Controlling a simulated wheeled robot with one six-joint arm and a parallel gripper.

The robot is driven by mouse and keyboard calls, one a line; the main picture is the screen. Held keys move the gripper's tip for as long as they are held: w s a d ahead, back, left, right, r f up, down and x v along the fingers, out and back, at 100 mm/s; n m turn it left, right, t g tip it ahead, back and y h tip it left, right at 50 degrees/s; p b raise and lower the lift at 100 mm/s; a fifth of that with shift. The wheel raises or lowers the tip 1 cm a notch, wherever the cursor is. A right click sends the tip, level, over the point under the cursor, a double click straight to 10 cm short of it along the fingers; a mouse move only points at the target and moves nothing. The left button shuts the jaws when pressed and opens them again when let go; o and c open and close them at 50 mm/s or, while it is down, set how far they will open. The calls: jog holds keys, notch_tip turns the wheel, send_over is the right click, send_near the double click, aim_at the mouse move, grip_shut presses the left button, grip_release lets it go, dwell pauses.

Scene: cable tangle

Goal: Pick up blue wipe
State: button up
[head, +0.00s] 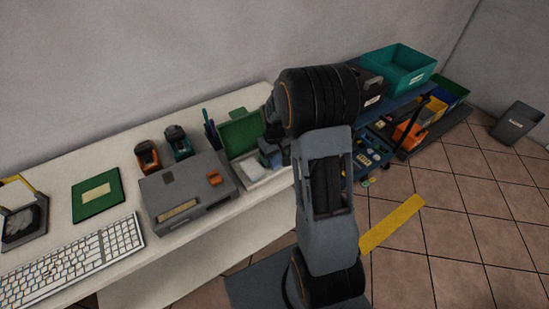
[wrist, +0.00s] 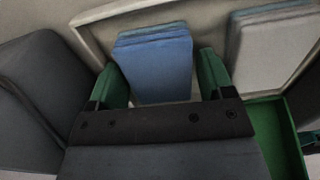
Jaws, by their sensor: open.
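The blue wipe (wrist: 155,62) is a folded stack standing in a pale box in the wrist view. My gripper (wrist: 163,75) is open, with one green finger on each side of the blue wipe. The fingers look close to its edges; I cannot tell whether they touch it. In the head view my gripper (head: 274,153) is over the green-lidded box (head: 252,183), and my arm hides part of that area. I cannot make out the blue wipe clearly there.
A pale grey wipe stack (wrist: 275,48) stands right of the blue one. A grey case (head: 188,195) is left of the box, with a keyboard (head: 75,260) and green board (head: 97,194) further left. A cart with a teal bin (head: 398,70) stands at the right.

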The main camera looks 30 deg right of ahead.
aim_at(275, 157)
jog(key=c, duration=0.7)
jog(key=shift+r, duration=0.15)
jog(key=shift+r, duration=0.2)
jog(key=r, duration=0.3)
jog(key=shift+s+r, duration=0.15)
jog(key=shift+s, duration=0.15)
jog(key=shift+s+a+r+b, duration=0.1)
jog(key=shift+s+a+r, duration=0.45)
jog(key=shift+s+r, duration=1.3)
jog(key=shift+s+a+r+b, duration=0.15)
jog(key=shift+s+a+r, duration=0.35)
jog(key=shift+s+r, duration=1.35)
jog(key=shift+s+a+r+b, duration=0.1)
jog(key=shift+s+a+r, duration=0.6)
jog(key=shift+s, duration=2.15)
jog(key=shift+d+r, duration=0.1)
jog(key=shift+d, duration=0.05)
